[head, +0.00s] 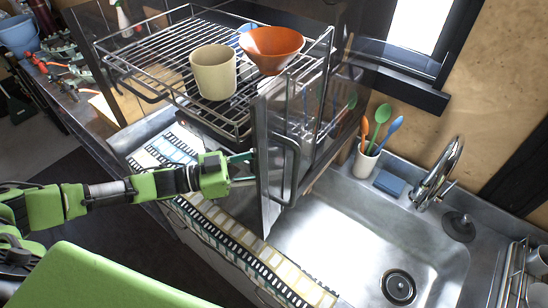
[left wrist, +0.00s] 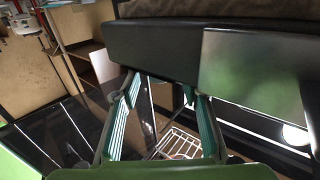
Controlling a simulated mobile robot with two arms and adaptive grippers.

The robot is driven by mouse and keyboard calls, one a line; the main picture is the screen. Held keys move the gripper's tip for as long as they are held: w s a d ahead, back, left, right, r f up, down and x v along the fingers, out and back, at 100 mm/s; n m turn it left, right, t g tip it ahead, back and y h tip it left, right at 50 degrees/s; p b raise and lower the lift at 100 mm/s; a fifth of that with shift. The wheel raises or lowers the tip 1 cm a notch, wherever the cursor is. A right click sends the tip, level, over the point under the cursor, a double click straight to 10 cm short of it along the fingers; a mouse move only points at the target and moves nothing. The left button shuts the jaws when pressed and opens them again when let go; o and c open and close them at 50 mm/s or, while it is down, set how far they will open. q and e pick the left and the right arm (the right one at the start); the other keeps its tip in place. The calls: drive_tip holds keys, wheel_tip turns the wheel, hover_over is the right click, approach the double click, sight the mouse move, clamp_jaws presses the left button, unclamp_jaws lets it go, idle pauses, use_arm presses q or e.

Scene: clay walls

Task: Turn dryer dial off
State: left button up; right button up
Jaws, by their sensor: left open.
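My left gripper (head: 246,167) reaches in from the left, in front of a wire dish rack (head: 180,50) and beside an upright metal panel with a handle (head: 288,170). Its teal fingers stand apart and empty in the left wrist view (left wrist: 165,110). A dark, flat-edged body (left wrist: 150,48) fills the top of that view, close beyond the fingertips; I cannot tell whether they touch it. I cannot make out a dryer dial in either view. My right gripper is not in view.
A beige cup (head: 214,74) and an orange bowl (head: 271,48) sit on the rack. A steel sink (head: 345,235) lies to the right, with a utensil cup (head: 365,162) and blue sponge (head: 389,183) behind it. A patterned towel (head: 250,250) lies along the counter front.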

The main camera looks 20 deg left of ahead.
use_arm(q)
drive_tip(key=shift+w+d, duration=0.25)
drive_tip(key=shift+d, duration=0.15)
drive_tip(key=c, duration=1.1)
